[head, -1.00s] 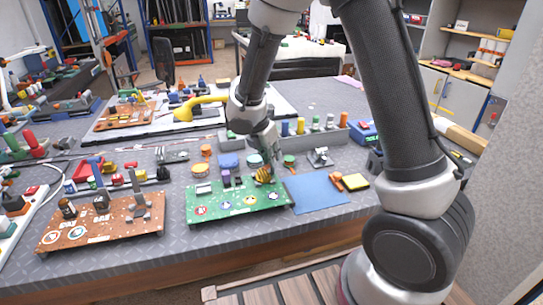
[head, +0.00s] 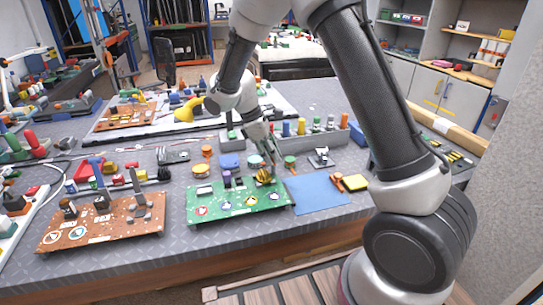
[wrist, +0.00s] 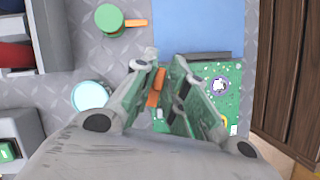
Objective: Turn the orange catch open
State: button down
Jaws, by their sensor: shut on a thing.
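The orange catch (head: 264,177) sits at the right rear of the green circuit board (head: 226,208), on the near edge of the grey workbench. My gripper (head: 264,167) reaches down to it from behind and is shut on it. In the wrist view the catch shows as an orange strip (wrist: 155,87) between my gripper's fingers (wrist: 163,75), over the green board (wrist: 222,92). The fingers hide much of the catch, so its exact angle is hard to tell.
A blue mat (head: 317,193) lies right of the board. A brown board (head: 98,221) with dark fittings lies to the left. A purple fitting (head: 227,179) stands on the green board. Round pieces and a grey bin (head: 310,137) with coloured pegs stand behind.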

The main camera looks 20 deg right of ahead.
jog(key=m, duration=0.2)
jog(key=m+g+y, duration=0.1)
jog(key=shift+w+d+m, duration=0.1)
jog(key=shift+w+m, duration=0.1)
jog(key=shift+m, duration=0.2)
jog(key=shift+m+g+y, duration=0.4)
jog(key=shift+m+g, duration=0.1)
jog(key=shift+m, duration=1.2)
jog(key=c, duration=1.6)
grip_release()
jog(key=shift+o, duration=0.2)
jog(key=v, duration=1.2)
jog(key=shift+d, duration=0.15)
